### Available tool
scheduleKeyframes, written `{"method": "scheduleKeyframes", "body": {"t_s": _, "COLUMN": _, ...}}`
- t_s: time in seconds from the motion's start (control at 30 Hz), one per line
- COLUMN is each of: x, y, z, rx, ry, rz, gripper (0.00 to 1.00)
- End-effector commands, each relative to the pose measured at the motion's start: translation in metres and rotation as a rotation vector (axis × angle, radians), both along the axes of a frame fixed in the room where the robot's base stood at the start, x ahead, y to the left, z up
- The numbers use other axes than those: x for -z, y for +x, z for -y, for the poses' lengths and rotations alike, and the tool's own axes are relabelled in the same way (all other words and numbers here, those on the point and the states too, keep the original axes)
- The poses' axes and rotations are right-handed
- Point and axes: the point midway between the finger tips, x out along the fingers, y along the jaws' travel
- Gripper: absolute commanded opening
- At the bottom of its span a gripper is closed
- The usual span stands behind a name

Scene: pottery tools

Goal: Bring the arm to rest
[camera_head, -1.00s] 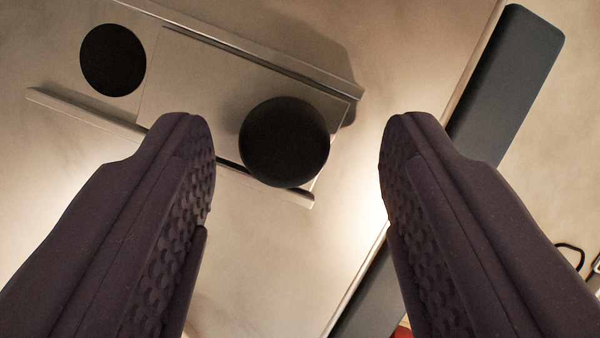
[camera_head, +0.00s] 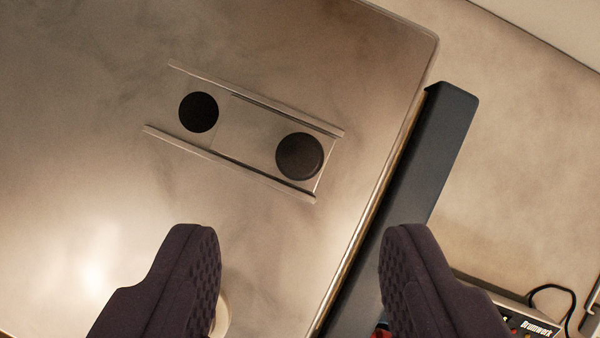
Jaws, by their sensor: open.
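My gripper (camera_head: 300,262) is open, its two dark padded fingers wide apart at the bottom of the view. Nothing is between the fingertips. Beyond them, on a shiny metal surface (camera_head: 90,100), lies a flat metal plate with two raised rails (camera_head: 243,150). A black round knob (camera_head: 300,156) stands at the plate's right end. A black disc or round hole (camera_head: 198,112) is at its left end; I cannot tell which. My gripper is clear of both.
A long dark grey bar (camera_head: 440,140) runs along the right edge of the metal surface. At lower right is a device labelled Brumwerk (camera_head: 537,327) with a black cable (camera_head: 560,290). A pale round object (camera_head: 221,316) is partly hidden behind the left finger. A red item is mostly hidden near the right finger.

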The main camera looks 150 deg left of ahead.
Motion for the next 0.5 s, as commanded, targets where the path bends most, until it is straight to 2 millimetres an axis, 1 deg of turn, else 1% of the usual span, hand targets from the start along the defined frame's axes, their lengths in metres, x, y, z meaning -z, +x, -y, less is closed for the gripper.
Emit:
{"method": "scheduleKeyframes", "body": {"t_s": 0.07, "x": -0.011, "y": 0.003, "z": -0.011, "rx": -0.030, "ry": -0.012, "rz": 0.073, "gripper": 0.54}}
{"method": "scheduleKeyframes", "body": {"t_s": 0.17, "x": -0.046, "y": 0.000, "z": -0.036, "rx": -0.094, "ry": -0.039, "rz": 0.224, "gripper": 0.54}}
{"method": "scheduleKeyframes", "body": {"t_s": 0.23, "x": -0.079, "y": -0.012, "z": -0.058, "rx": -0.146, "ry": -0.063, "rz": 0.355, "gripper": 0.54}}
{"method": "scheduleKeyframes", "body": {"t_s": 0.27, "x": -0.093, "y": -0.020, "z": -0.068, "rx": -0.172, "ry": -0.074, "rz": 0.411, "gripper": 0.54}}
{"method": "scheduleKeyframes", "body": {"t_s": 0.3, "x": -0.112, "y": -0.032, "z": -0.080, "rx": -0.201, "ry": -0.088, "rz": 0.484, "gripper": 0.54}}
{"method": "scheduleKeyframes", "body": {"t_s": 0.37, "x": -0.139, "y": -0.054, "z": -0.097, "rx": -0.241, "ry": -0.110, "rz": 0.589, "gripper": 0.54}}
{"method": "scheduleKeyframes", "body": {"t_s": 0.4, "x": -0.154, "y": -0.071, "z": -0.108, "rx": -0.266, "ry": -0.124, "rz": 0.653, "gripper": 0.54}}
{"method": "scheduleKeyframes", "body": {"t_s": 0.5, "x": -0.186, "y": -0.109, "z": -0.127, "rx": -0.312, "ry": -0.153, "rz": 0.785, "gripper": 0.54}}
